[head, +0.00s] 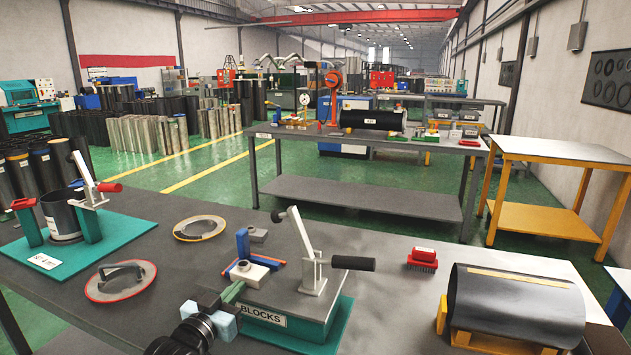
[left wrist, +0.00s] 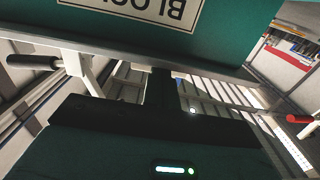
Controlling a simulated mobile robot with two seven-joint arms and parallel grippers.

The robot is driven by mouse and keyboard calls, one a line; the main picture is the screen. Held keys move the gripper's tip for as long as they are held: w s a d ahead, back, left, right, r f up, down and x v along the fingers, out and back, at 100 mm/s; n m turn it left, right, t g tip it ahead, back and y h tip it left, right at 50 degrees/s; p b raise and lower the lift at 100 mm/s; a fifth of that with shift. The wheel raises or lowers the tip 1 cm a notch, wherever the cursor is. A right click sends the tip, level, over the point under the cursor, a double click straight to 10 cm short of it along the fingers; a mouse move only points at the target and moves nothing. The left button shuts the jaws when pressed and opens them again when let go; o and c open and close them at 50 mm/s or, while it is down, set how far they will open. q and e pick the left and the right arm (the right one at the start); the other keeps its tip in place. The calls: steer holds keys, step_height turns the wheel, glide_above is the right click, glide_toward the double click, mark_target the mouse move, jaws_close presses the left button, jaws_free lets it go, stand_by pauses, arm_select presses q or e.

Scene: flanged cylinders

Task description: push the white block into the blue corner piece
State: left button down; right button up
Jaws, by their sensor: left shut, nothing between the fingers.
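The white block (head: 249,271) lies on the grey top of the "BLOCKS" fixture and has a dark round spot on top. Whether block and corner piece touch is hard to tell. My left gripper (head: 236,290) is shut and empty at the block's near left side, its tips close to the block; contact is unclear. My right gripper is not in view.
A toggle clamp (head: 310,262) with a black handle rises right of the block. The fixture's green base (head: 330,325) carries a "BLOCKS" label (head: 263,315). A red brush (head: 422,259) and a black cylinder (head: 515,300) on a yellow cradle lie right. Flanged rings (head: 120,281) lie left.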

mark_target(250, 272)
arm_select(q)
steer(key=shift+w+d, duration=0.1)
steer(key=shift+w, duration=0.1)
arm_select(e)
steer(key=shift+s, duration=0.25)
arm_select(q)
steer(key=shift+w+d, duration=0.1)
steer(key=shift+w, duration=0.25)
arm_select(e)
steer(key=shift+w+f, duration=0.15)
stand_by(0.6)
arm_select(q)
steer(key=shift+w+d+b, duration=0.2)
steer(key=shift+w+b, duration=0.1)
steer(key=shift+w, duration=0.2)
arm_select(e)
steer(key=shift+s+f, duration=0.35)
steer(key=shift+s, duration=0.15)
arm_select(q)
steer(key=shift+w+d, duration=0.15)
steer(key=shift+w, duration=0.3)
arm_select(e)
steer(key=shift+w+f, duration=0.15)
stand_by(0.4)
